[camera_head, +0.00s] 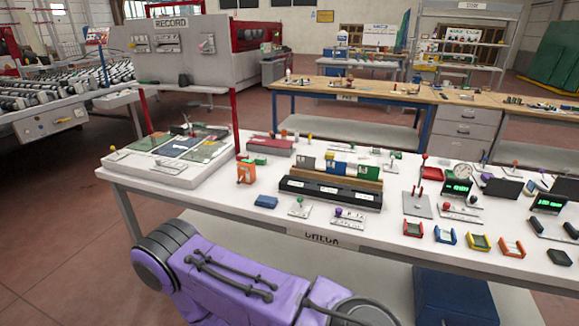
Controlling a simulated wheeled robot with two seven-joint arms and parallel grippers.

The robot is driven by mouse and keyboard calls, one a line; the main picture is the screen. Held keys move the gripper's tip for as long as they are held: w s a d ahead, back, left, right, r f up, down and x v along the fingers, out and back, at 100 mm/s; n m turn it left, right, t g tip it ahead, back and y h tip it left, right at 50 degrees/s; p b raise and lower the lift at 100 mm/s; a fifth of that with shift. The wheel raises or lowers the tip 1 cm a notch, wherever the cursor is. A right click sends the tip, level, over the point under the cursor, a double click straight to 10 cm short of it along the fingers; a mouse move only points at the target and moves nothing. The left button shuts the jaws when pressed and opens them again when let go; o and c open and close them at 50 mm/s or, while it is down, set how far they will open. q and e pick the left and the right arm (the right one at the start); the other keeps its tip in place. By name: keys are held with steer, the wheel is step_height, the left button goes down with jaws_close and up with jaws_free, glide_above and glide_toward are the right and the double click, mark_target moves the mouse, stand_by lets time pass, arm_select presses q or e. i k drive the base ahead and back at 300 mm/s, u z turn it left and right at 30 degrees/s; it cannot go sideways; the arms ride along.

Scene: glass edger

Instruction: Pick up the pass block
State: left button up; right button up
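No label that I can read marks the pass block, so I cannot tell which object it is. Several small blocks stand in a row on a wooden rack (372,184) on the white table (150,198), among them a green block (306,163) and a blue block (337,167). A separate dark blue block (266,201) lies near the front edge. An orange block (246,173) stands upright to its left. Neither gripper is in view; only a purple arm link of mine crosses below the table.
A black tray (330,192) sits before the rack. Small coloured holders (479,242), a round dial (463,171) and green-lit displays (458,187) crowd the right. A raised sample board (168,155) is at left.

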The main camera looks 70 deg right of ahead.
mark_target(259, 160)
steer(key=k, duration=0.4)
steer(key=z, duration=0.8)
